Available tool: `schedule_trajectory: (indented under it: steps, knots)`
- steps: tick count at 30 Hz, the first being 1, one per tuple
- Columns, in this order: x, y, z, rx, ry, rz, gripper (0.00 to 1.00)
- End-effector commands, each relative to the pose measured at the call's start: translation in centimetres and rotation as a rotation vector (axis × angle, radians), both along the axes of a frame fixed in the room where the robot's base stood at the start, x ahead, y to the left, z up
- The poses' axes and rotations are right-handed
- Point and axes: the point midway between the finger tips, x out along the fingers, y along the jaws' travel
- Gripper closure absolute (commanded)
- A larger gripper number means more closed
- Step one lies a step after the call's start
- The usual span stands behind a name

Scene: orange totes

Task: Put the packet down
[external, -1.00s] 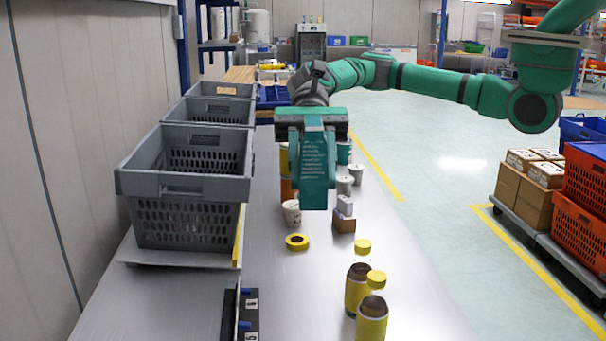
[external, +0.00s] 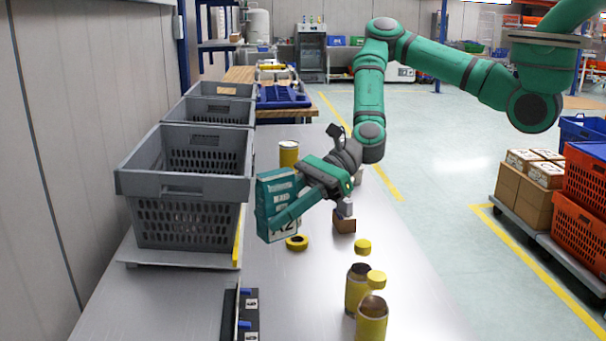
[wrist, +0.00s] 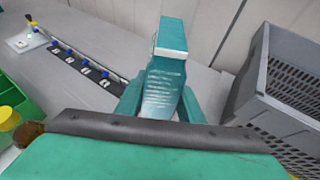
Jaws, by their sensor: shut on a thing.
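In the wrist view the packet (wrist: 165,75) stands out between the two teal fingers (wrist: 160,104).
Grey crates (external: 180,190) line the table's left side. A black rail with blue clips (external: 248,315) is in front. Bare table lies between rail and jars.

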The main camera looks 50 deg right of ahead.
Motion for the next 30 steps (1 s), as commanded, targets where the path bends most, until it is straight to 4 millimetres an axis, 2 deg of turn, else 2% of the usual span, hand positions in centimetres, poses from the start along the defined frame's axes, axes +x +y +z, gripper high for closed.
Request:
schedule_trajectory:
  steps: [1, 6, 12, 15, 20, 30]
  knots:
    - [0.7, -1.2, -1.3, 0.0, 0.01, -0.055, 0.91]
    - [2.8, -5.3, -4.8, 0.0, 0.01, -0.235, 0.91]
    - [4.0, -9.0, -7.3, 0.002, 0.009, -0.42, 0.91]
    - [4.3, -10.0, -7.8, 0.003, 0.009, -0.5, 0.91]
    - [4.5, -9.9, -7.6, 0.004, 0.009, -0.601, 0.91]
    - [4.6, -7.4, -6.6, 0.001, 0.008, -0.769, 0.91]
